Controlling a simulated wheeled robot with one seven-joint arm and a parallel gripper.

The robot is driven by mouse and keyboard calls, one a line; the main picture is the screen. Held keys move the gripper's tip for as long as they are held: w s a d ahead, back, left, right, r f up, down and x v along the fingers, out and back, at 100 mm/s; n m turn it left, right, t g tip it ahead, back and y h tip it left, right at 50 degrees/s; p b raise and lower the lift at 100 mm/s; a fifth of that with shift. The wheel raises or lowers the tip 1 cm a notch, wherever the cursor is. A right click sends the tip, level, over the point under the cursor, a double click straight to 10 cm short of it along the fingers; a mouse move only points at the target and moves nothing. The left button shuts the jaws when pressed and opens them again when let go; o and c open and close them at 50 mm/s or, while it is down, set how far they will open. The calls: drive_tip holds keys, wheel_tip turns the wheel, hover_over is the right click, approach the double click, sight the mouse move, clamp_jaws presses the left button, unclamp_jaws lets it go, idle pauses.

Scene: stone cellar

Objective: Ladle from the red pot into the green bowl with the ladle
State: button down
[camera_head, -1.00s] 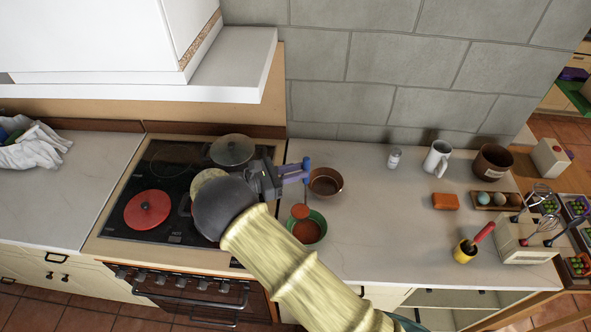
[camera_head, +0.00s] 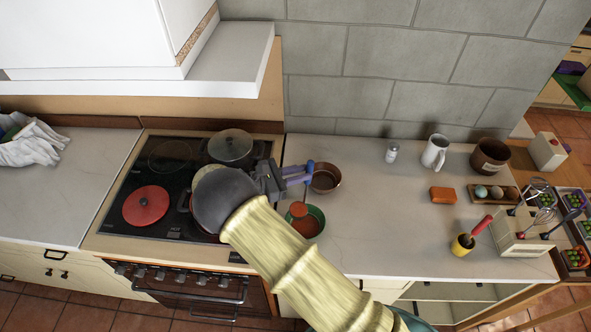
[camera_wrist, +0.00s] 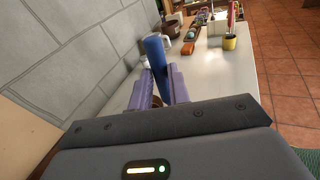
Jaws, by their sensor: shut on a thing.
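My gripper (camera_head: 296,176) is shut on the blue handle of the ladle (camera_head: 309,168), whose handle also rises between the purple fingers in the wrist view (camera_wrist: 155,52). The ladle's orange-red head hangs over the back left part of the green bowl (camera_head: 322,217). The green bowl stands on the counter just right of the stove and has orange-red contents. I cannot tell whether the head touches them or holds anything. A round red lid (camera_head: 146,204) with a knob lies on the hob. My arm covers part of the hob, and the red pot cannot be made out clearly.
A lidded dark pot (camera_head: 231,146) is at the back of the hob. A mug (camera_head: 434,152), shaker (camera_head: 392,152), orange block (camera_head: 443,194) and yellow cup (camera_head: 463,245) stand to the right. The middle counter is clear.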

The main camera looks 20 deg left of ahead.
drive_tip(key=s+d+f+m+y+b, duration=0.1)
drive_tip(key=d+m+y, duration=0.1)
drive_tip(key=d, duration=0.3)
drive_tip(key=s+d+f+m+g+y+b, duration=0.1)
drive_tip(key=s+d+m+y+b, duration=0.1)
drive_tip(key=d, duration=0.4)
drive_tip(key=shift+f+m+y, duration=0.25)
drive_tip(key=shift+m+y, duration=0.05)
drive_tip(key=shift+m, duration=0.2)
idle(1.6)
drive_tip(key=shift+d+f+b, duration=0.1)
drive_tip(key=shift+d+b, duration=0.2)
drive_tip(key=shift+b, duration=0.2)
drive_tip(key=shift+s+d+f+y+b, duration=0.3)
drive_tip(key=shift+d+b, duration=0.2)
drive_tip(key=shift+b, duration=0.5)
drive_tip(key=shift+d+f+m+b, duration=0.1)
drive_tip(key=shift+d+m+b, duration=0.05)
drive_tip(key=shift+m+b, duration=0.2)
drive_tip(key=shift+s+d+f+m+y+b, duration=0.15)
drive_tip(key=shift+d+f+m+y+b, duration=0.3)
drive_tip(key=shift+b, duration=1.3)
drive_tip(key=shift+s+d+f+y+b, duration=0.2)
drive_tip(key=shift+d+f+b, duration=0.45)
drive_tip(key=shift+b, duration=1.1)
